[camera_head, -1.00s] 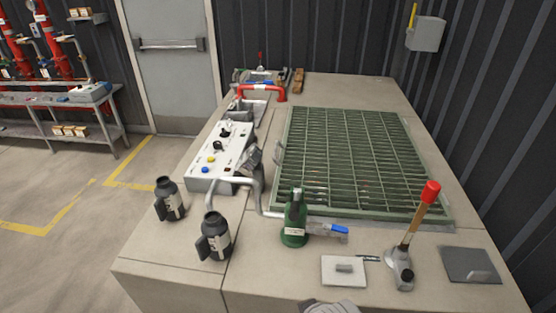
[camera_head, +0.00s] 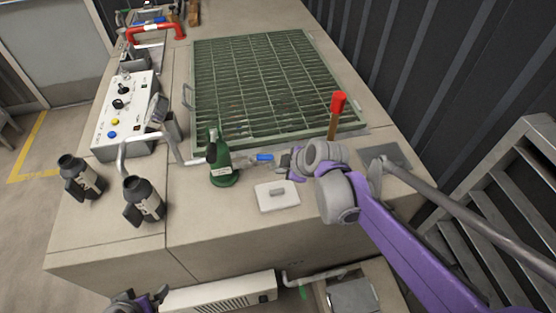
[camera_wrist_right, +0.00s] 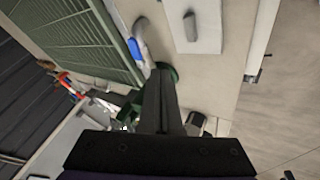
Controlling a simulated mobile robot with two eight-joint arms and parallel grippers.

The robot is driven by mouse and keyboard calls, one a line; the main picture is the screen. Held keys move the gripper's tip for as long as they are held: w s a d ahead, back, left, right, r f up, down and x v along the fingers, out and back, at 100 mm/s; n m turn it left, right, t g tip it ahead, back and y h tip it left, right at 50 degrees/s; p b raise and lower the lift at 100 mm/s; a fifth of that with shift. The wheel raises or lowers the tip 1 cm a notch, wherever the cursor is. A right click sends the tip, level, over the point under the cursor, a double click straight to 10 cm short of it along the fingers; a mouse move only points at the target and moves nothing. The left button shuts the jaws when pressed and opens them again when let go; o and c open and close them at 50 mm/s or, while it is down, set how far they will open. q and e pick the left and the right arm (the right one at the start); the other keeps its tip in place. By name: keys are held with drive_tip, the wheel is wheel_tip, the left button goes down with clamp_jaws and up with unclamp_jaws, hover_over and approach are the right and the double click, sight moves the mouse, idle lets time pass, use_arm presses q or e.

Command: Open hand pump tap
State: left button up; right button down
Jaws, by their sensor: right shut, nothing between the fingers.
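A green bottle-shaped pump body (camera_head: 222,168) with a white label stands upright near the front of the bench. A tap with a blue lever (camera_head: 265,157) sits to its right on a metal pipe. My right gripper (camera_head: 284,160) is shut and empty, just right of the blue lever. In the right wrist view, the blue lever (camera_wrist_right: 135,48) lies left of and beyond the dark fingers (camera_wrist_right: 163,82), which partly cover the green body. I cannot tell whether they touch it. My left gripper (camera_head: 138,302) is low at the bottom left; its jaws are unclear.
A red-capped handle (camera_head: 338,103) stands behind my right arm. A white plate (camera_head: 277,195) lies in front of the tap. A green grate (camera_head: 263,90) lies behind. Stairs (camera_head: 515,180) rise at right.

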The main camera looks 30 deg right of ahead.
sight(261, 157)
drive_tip(key=b+x, duration=0.1)
drive_tip(key=x, duration=0.8)
drive_tip(key=shift+w+a+f, duration=0.1)
drive_tip(key=shift+f, duration=0.15)
drive_tip(key=w, duration=0.1)
drive_tip(key=w+d, duration=0.1)
drive_tip(key=w, duration=0.1)
drive_tip(key=shift+d+r, duration=0.15)
drive_tip(key=shift+d, duration=0.1)
drive_tip(key=shift+w+d, duration=0.15)
drive_tip(key=shift+w, duration=0.15)
